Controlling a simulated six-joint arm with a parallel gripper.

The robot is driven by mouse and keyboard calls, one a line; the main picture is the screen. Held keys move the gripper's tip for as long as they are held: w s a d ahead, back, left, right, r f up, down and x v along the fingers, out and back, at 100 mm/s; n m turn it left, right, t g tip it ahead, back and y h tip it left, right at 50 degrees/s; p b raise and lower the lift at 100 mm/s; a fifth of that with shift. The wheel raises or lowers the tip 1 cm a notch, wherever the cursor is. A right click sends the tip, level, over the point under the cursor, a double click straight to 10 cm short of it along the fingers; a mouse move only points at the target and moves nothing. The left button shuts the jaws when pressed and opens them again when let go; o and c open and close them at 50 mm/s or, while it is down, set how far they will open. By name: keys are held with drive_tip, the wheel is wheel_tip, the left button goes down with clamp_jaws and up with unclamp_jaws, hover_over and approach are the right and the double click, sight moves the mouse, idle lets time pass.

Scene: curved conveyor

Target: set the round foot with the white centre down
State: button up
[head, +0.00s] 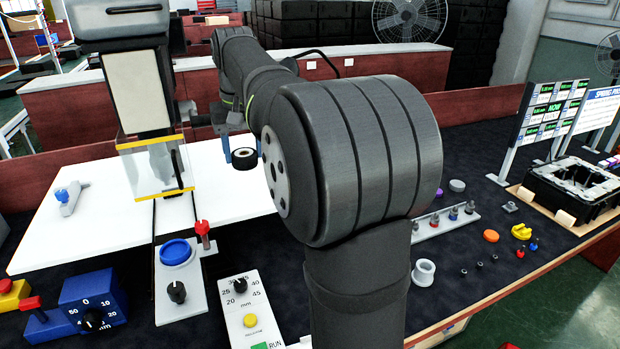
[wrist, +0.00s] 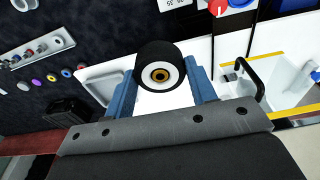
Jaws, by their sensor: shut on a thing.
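The round foot, a black ring with a white centre (head: 244,158), is at my gripper's tip over the white surface (head: 215,195) in the head view. In the wrist view the foot (wrist: 160,68) shows its black outside, white face and a small brass-coloured middle. My gripper (wrist: 161,78) is shut on it, with a blue finger on each side. The gripper (head: 242,148) also shows in the head view, partly behind my own arm. I cannot tell whether the foot touches the white surface.
A clear guard with yellow edges (head: 158,168) stands left of the foot. In front are a blue round button (head: 176,252), a red-topped knob (head: 203,232) and a dial panel (head: 247,310). A white and blue tool (head: 70,198) lies far left.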

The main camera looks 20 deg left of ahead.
drive_tip(key=w+d+f+m, duration=0.2)
drive_tip(key=w+d+f, duration=0.25)
drive_tip(key=w, duration=0.55)
drive_tip(key=w+d+f+m, duration=0.3)
drive_tip(key=w+d, duration=0.3)
drive_tip(key=w, duration=0.4)
drive_tip(key=w+d+f+m, duration=0.25)
drive_tip(key=w+d, duration=0.25)
drive_tip(key=w, duration=0.5)
drive_tip(key=shift+n+h, duration=0.35)
drive_tip(key=shift+h, duration=0.05)
drive_tip(key=a+f, duration=0.2)
drive_tip(key=a, duration=0.2)
drive_tip(key=a+f, duration=0.3)
drive_tip(key=a, duration=0.1)
drive_tip(key=w+a+f, duration=0.1)
drive_tip(key=a+f, duration=0.1)
drive_tip(key=a, duration=0.1)
drive_tip(key=shift+a+f, duration=0.35)
drive_tip(key=shift+a, duration=0.05)
drive_tip(key=shift+f, duration=1.95)
drive_tip(key=shift+f, duration=0.1)
drive_tip(key=o, duration=1)
drive_tip(key=r, duration=0.4)
drive_tip(key=s+r, duration=0.1)
drive_tip(key=r, duration=0.7)
drive_tip(key=shift+s+d+r, duration=0.1)
drive_tip(key=shift+s+d, duration=0.05)
drive_tip(key=shift+s, duration=0.1)
